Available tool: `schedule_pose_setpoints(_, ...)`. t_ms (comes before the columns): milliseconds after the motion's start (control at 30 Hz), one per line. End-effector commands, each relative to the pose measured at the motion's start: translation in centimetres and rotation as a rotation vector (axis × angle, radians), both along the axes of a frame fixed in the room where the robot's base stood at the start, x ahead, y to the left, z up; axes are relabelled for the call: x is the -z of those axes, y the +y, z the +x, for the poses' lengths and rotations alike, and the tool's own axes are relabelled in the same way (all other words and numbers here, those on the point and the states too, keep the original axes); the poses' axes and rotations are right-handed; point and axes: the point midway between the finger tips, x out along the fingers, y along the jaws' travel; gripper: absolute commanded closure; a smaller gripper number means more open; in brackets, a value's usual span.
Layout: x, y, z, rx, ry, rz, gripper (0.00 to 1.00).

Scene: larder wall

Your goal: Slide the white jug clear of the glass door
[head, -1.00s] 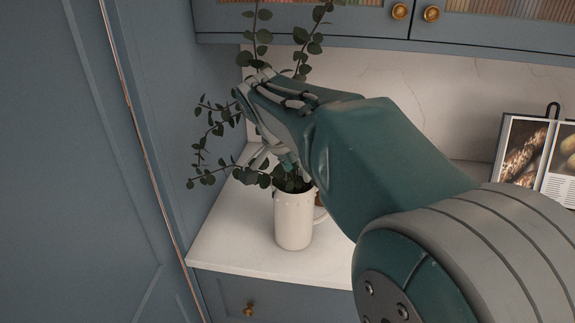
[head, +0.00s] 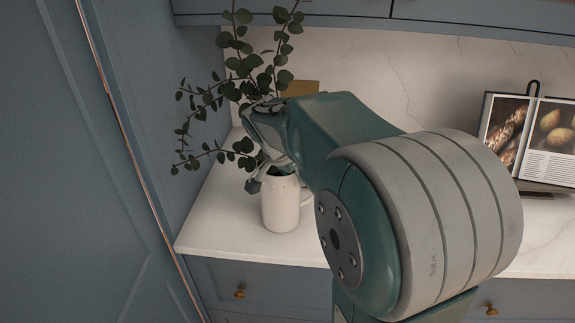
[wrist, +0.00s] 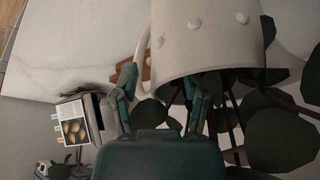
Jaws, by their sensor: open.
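The white jug (head: 281,208) stands upright on the pale counter, near its left end, with leafy green stems (head: 262,75) in it. Its handle is on the right in the head view, partly behind my arm. My gripper (head: 268,172) is open at the jug's rim, coming from above. In the wrist view the jug (wrist: 207,35) fills the top, and one finger of my gripper (wrist: 160,92) is outside, on the handle side. The other finger's tip is at the mouth, partly hidden by the rim; I cannot tell whether it touches. No glass pane shows clearly now.
A tall blue panel (head: 65,170) with a copper-coloured edge stands left of the counter (head: 220,215). An open book on a stand (head: 535,140) is at the right. Upper cupboards (head: 330,10) overhang the back. Bare counter lies right of the jug, partly hidden by my arm.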

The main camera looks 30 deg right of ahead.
Motion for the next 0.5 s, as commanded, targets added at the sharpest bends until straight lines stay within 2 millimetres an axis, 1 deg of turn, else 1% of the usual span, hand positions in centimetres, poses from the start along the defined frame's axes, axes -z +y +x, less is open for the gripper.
schedule_pose_setpoints(33,0.48,-0.22,0.02,0.001,0.002,0.000,0.42)
schedule_pose_setpoints(133,0.98,-0.44,0.12,0.000,0.001,0.000,0.42)
schedule_pose_setpoints(433,1.12,-0.49,0.16,0.000,-0.001,0.000,0.42)
schedule_pose_setpoints(467,1.12,-0.49,0.16,0.000,-0.001,0.000,0.51)
schedule_pose_setpoints(500,1.12,-0.49,0.16,0.000,-0.001,0.000,0.69)
